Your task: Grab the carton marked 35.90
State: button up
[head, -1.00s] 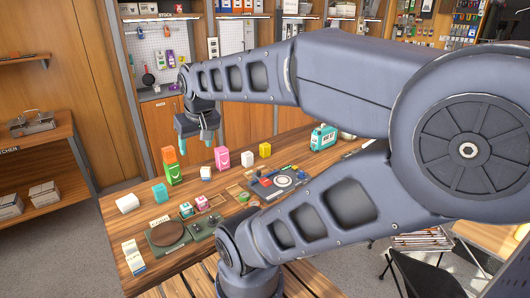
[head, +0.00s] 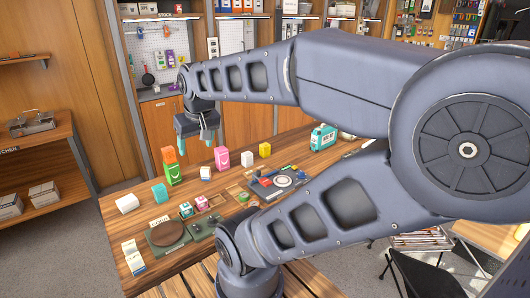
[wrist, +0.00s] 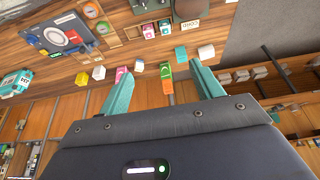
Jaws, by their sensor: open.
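My gripper (head: 197,144) is open and empty above the far side of the wooden table; its teal fingers (wrist: 162,66) spread in the wrist view. A small white one (head: 206,173) stands between the stack and the pink carton. The wrist view shows the orange one (wrist: 166,72) between the fingertips, farther off. No price is legible, so I cannot tell which is marked 35.90.
The table (head: 110,225) also holds small teal (head: 186,209) and pink (head: 201,202) boxes, a round brown plate (head: 167,233), a grey device (head: 275,182) and a teal box (head: 323,136). Wooden shelves (head: 40,140) stand left. Bare tabletop surrounds most cartons.

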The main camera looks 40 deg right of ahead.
jog(key=w+d+f+n+g+h, duration=0.15)
jog(key=w+d+n, duration=0.25)
jog(key=w+d, duration=0.85)
jog(key=w+d+f+n+g+h, duration=0.15)
jog(key=w+d+n, duration=0.35)
jog(key=w+d, duration=0.8)
jog(key=n+g+h, duration=0.1)
jog(key=n+g, duration=0.1)
jog(key=n, duration=0.6)
send_over(266, 150)
jog(key=w+a, duration=0.2)
jog(key=w, duration=0.1)
notch_tip(266, 150, down, 25)
jog(key=shift+n, duration=0.3)
jog(key=x, duration=0.5)
jog(key=shift+s+d+f, duration=0.1)
jog(key=shift+f, duration=0.3)
jog(key=shift+h, duration=0.3)
jog(key=shift+x, duration=2.65)
jog(key=shift+s, duration=0.1)
jog(key=c, duration=1.1)
jog(key=shift+c, duration=0.2)
